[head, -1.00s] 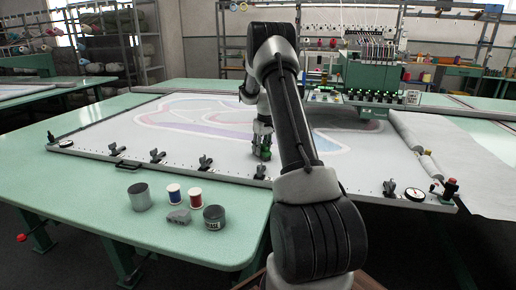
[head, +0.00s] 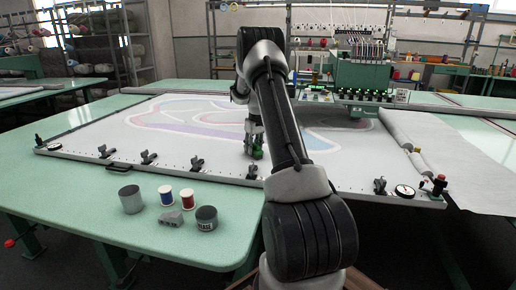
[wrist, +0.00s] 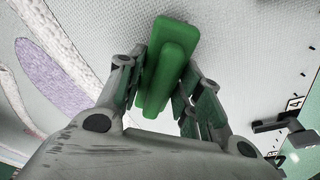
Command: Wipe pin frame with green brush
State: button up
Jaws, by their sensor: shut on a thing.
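The green brush (wrist: 170,62) is held between the fingers of my gripper (wrist: 168,85), which is shut on it. In the head view my gripper (head: 254,150) points down over the front part of the pin frame (head: 90,152), with the green brush (head: 257,154) at its lower end. The pin frame is a wide pale panel with stretched white cloth and a coloured design, with black clamps along its front edge. Whether the brush touches the frame cannot be told, and its underside is hidden.
A grey tin (head: 131,198), a blue spool (head: 166,195), a red spool (head: 187,199), a grey block (head: 171,218) and a grease tin (head: 206,217) stand on the green table (head: 70,205) at front left. A dial gauge (head: 404,191) is at front right. The tufting machine (head: 358,75) stands behind.

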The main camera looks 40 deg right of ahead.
jog(key=shift+w+a+r, duration=0.1)
jog(key=shift+w+a, duration=0.65)
jog(key=shift+w, duration=0.2)
jog(key=shift+w+a, duration=0.75)
jog(key=shift+w, duration=0.2)
jog(key=shift+w+a, duration=1.1)
jog(key=shift+w, duration=0.3)
jog(key=shift+w+a, duration=1.15)
jog(key=shift+w, duration=0.3)
jog(key=shift+w+a, duration=1.15)
jog(key=shift+w, duration=0.35)
jog(key=shift+w+a, duration=1.15)
jog(key=shift+w, duration=0.3)
jog(key=shift+r, duration=2.95)
notch_tip(320, 180, up, 3)
jog(key=shift+d, duration=0.1)
